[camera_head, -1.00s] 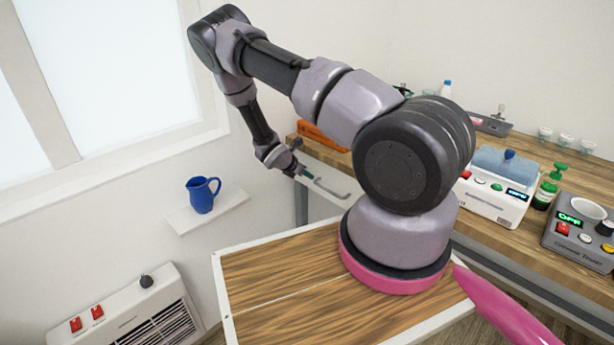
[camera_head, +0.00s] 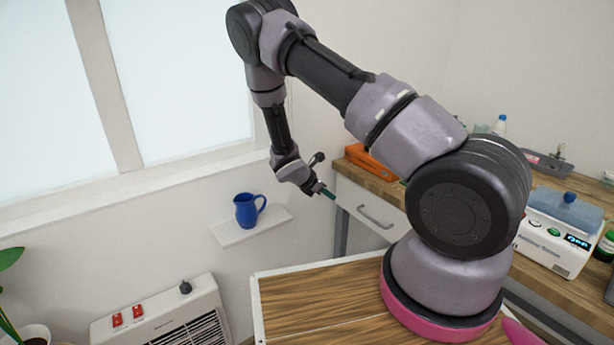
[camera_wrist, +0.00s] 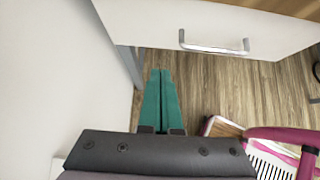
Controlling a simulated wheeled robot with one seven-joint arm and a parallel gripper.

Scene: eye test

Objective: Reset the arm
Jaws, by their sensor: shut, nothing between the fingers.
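My gripper (camera_head: 328,192) is at the end of my arm in the head view, in front of the white drawer front under the wooden counter. In the wrist view its two green fingers (camera_wrist: 161,85) lie side by side, shut with nothing between them. They point over the wooden floor, below the drawer (camera_wrist: 215,25) with its metal handle (camera_wrist: 213,47). They appear apart from the drawer. My arm is raised and bent, its elbow high at the upper middle of the head view.
A blue jug (camera_head: 248,210) stands on a small white wall shelf (camera_head: 233,237) left of my gripper. A white heater (camera_head: 160,312) stands below. The counter at right holds an orange object (camera_head: 364,158) and a white device (camera_head: 548,247). A potted plant (camera_head: 8,258) is at far left.

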